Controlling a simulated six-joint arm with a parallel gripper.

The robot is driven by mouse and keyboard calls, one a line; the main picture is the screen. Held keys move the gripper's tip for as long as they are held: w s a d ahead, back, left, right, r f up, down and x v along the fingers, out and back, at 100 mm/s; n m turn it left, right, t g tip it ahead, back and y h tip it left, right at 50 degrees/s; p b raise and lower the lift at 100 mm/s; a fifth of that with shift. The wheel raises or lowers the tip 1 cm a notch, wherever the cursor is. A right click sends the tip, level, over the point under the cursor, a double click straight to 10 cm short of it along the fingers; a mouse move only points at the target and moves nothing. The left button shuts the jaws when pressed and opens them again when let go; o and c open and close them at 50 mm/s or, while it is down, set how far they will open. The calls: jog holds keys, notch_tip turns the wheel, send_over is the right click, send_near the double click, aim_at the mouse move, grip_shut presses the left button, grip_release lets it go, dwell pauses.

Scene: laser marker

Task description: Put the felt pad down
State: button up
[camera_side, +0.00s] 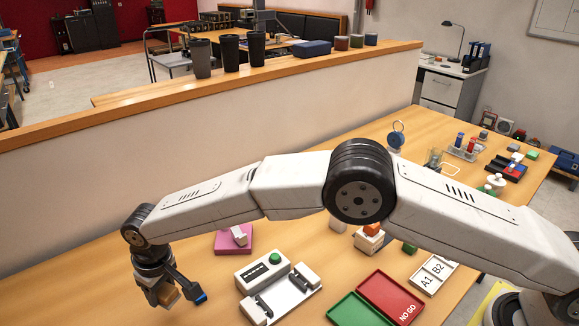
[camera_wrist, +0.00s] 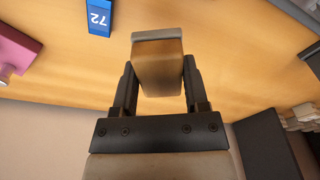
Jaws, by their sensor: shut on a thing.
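My gripper (camera_side: 158,285) is at the lower left in the side view, pointing down over the table's wooden top. It is shut on a tan-brown block with a pale grey strip along one edge, which I take as the felt pad (camera_wrist: 158,72). In the wrist view the pad sits between my two dark fingers and sticks out beyond their tips. In the side view only a small tan part of the pad (camera_side: 168,296) shows below my gripper. I cannot tell whether the pad touches the table.
A pink block (camera_side: 233,239) with a pale piece on top stands right of my gripper. A white fixture with a green button (camera_side: 274,258) is further right, then green and red trays (camera_side: 390,297). A blue block marked 72 (camera_wrist: 99,17) shows in the wrist view. A low wall stands behind.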

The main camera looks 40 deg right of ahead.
aim_at(160, 311)
jog(key=shift+w+a+f, duration=0.35)
jog(key=shift+w+f, duration=0.25)
jog(key=shift+f, duration=0.2)
jog(key=shift+w+a+f, duration=0.35)
jog(key=shift+w+f, duration=0.2)
jog(key=shift+f, duration=0.2)
jog(key=shift+w+f, duration=0.1)
jog(key=shift+a+f, duration=0.1)
jog(key=shift+f, duration=0.05)
jog(key=shift+w+f, duration=0.1)
jog(key=shift+f, duration=1.45)
jog(key=shift+f, duration=0.1)
jog(key=o, duration=1.3)
jog(key=shift+c, duration=0.2)
jog(key=shift+s+d+r, duration=0.1)
jog(key=shift+s+r, duration=0.1)
jog(key=shift+r, duration=1.8)
jog(key=shift+s+d+r, duration=0.1)
jog(key=shift+s+r, duration=0.15)
jog(key=shift+r, duration=1.8)
jog(key=shift+s+d+r, duration=0.1)
jog(key=shift+s+r, duration=0.1)
jog(key=shift+r, duration=1.8)
